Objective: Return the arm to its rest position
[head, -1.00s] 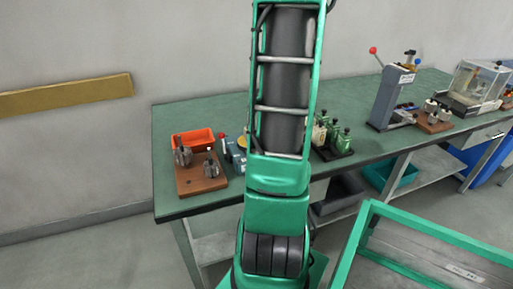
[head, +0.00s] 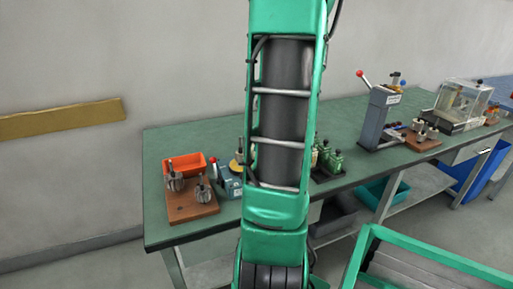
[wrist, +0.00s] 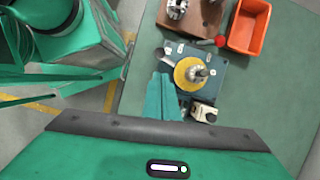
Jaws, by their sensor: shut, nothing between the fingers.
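My green arm (head: 280,205) stands upright in the middle of the head view, and its upper end runs out of the top of the picture. My gripper (wrist: 161,78) shows in the wrist view as shut teal fingers with nothing held. It appears over the green bench, beside a blue-grey winding fixture (wrist: 212,88) with a yellow disc (wrist: 186,77) and an armature on it. I cannot tell its height above the bench. The head view does not show my gripper.
A wooden block with armatures (head: 190,211) and an orange bin (head: 184,166) sit on the bench's left end (head: 154,190). A lever press (head: 376,117) and a clear-covered box (head: 461,102) stand right. A green-framed cart (head: 440,262) stands in front. Bare floor lies left.

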